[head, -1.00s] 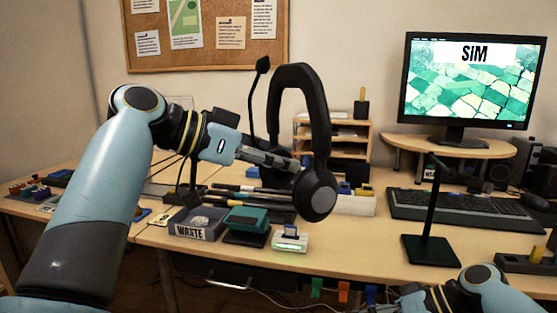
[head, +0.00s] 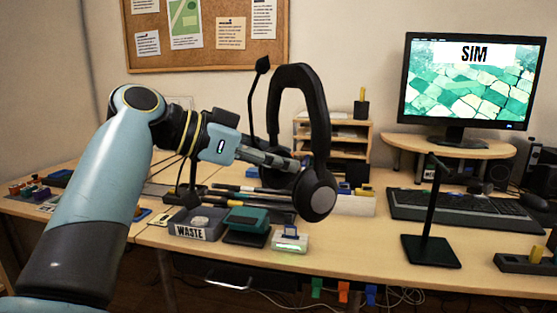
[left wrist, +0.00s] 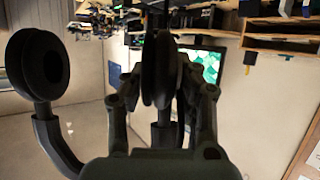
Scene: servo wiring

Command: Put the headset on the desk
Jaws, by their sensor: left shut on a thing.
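The black headset (head: 323,128) with a raised boom microphone hangs in the air above the front of the desk (head: 355,236), its headband upward. My left gripper (head: 285,163) is shut on the earcup nearer to it. In the left wrist view the held earcup (left wrist: 158,70) sits between my left fingers, and the other earcup (left wrist: 38,64) is at the left. A black stand (head: 430,215) with a short top arm stands empty on the desk, right of the headset. My right gripper is not in view.
A waste tray (head: 197,224), a teal device (head: 246,219) and a small white device (head: 290,240) lie below the headset. A keyboard (head: 460,211) and a monitor (head: 472,82) are at the right. Desk between the white device and stand is mostly bare.

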